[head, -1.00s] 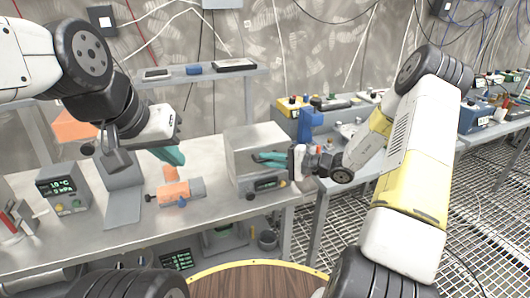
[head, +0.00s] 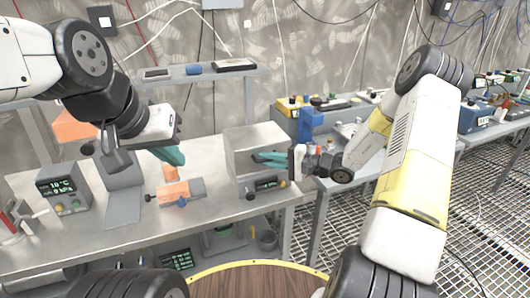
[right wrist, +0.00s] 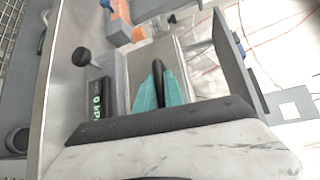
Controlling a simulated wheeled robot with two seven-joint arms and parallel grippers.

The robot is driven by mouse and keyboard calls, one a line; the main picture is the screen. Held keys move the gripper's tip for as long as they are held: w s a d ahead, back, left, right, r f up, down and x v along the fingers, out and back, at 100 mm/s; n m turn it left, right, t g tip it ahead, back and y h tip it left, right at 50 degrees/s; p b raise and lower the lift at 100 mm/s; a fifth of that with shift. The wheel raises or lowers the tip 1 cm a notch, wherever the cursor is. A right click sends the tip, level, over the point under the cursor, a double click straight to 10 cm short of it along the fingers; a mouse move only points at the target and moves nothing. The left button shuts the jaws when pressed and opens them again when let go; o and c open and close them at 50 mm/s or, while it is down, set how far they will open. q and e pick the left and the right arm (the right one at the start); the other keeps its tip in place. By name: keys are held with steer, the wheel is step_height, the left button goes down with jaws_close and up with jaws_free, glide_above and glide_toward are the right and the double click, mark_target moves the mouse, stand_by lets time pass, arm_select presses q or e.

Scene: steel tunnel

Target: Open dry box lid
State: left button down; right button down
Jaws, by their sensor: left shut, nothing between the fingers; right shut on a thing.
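The dry box, which I take to be the grey metal box (head: 243,165) with a display and knob low on its front, stands on the steel bench in the head view. Its metal surface (right wrist: 139,78) also fills the middle of the right wrist view. My right gripper (head: 256,157) is at the box's front, its teal fingers (right wrist: 159,92) shut on a slim black part, seemingly the lid handle. The fingers hide most of that part. The lid looks closed. My left gripper (head: 178,158) is shut and empty, above an orange and grey device.
The orange and grey device (head: 180,192) sits left of the box. A grey display unit (head: 63,190) and a grey stand (head: 122,190) are further left. A shelf (head: 200,75) with small items runs behind. A second bench with instruments is at right. Bare bench lies before the box.

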mark_target(261, 141)
stand_by(0.5)
steer(key=shift+w+r, duration=0.2)
steer(key=shift+r, duration=0.4)
steer(key=shift+m+g+h, duration=0.7)
steer(key=shift+m+h, duration=0.1)
steer(key=shift+m, duration=0.1)
steer(key=w+r, duration=0.2)
steer(key=w+a+r, duration=0.1)
steer(key=w+r, duration=0.1)
steer(key=r, duration=0.1)
steer(key=w+a+r, duration=0.1)
steer(key=w+r, duration=0.1)
steer(key=r, duration=0.1)
steer(key=shift+r, duration=0.15)
steer(key=shift+w+a+r, duration=0.2)
steer(key=shift+w+r, duration=0.3)
steer(key=shift+w, duration=0.1)
